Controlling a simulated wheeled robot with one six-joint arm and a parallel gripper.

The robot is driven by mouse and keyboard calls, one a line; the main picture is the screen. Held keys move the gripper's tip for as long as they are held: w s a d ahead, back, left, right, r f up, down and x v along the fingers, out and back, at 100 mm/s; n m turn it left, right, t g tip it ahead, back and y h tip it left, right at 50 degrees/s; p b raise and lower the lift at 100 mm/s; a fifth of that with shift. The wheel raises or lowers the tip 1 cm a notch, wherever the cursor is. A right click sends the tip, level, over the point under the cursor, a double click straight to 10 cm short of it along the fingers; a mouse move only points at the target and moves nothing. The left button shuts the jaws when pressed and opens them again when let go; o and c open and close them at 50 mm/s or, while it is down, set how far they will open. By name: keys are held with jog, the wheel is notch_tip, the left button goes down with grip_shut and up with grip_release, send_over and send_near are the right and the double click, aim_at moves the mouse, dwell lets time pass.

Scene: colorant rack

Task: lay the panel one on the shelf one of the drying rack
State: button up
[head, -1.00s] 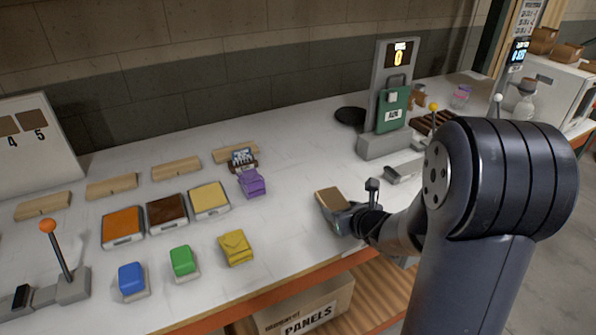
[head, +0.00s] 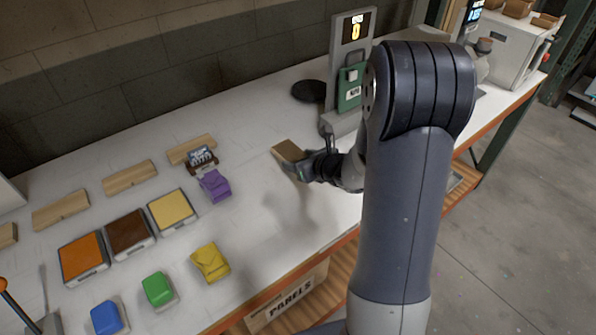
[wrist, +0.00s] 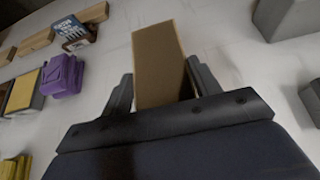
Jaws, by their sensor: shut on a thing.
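My gripper (head: 303,166) is shut on a small brown panel (head: 287,151), above the white table right of the purple block. In the wrist view the panel (wrist: 158,62) sticks out forward between the two dark fingers, one on each side. A shadow on the table below suggests that the panel is raised. I cannot make out the drying rack or its shelf one in either current view; my arm covers part of the table's right side.
A purple block (head: 215,186) stands left of my gripper, with orange, brown and yellow trays (head: 172,209) beyond. A grey stand with a green container (head: 350,88) and a black disc (head: 309,91) are behind. A box marked PANELS (head: 287,298) sits below the table edge.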

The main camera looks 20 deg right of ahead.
jog(key=shift+f, duration=2.45)
jog(key=shift+f+b, duration=0.25)
jog(key=shift+b, duration=0.1)
jog(key=o, duration=1)
jog(key=shift+r, duration=0.1)
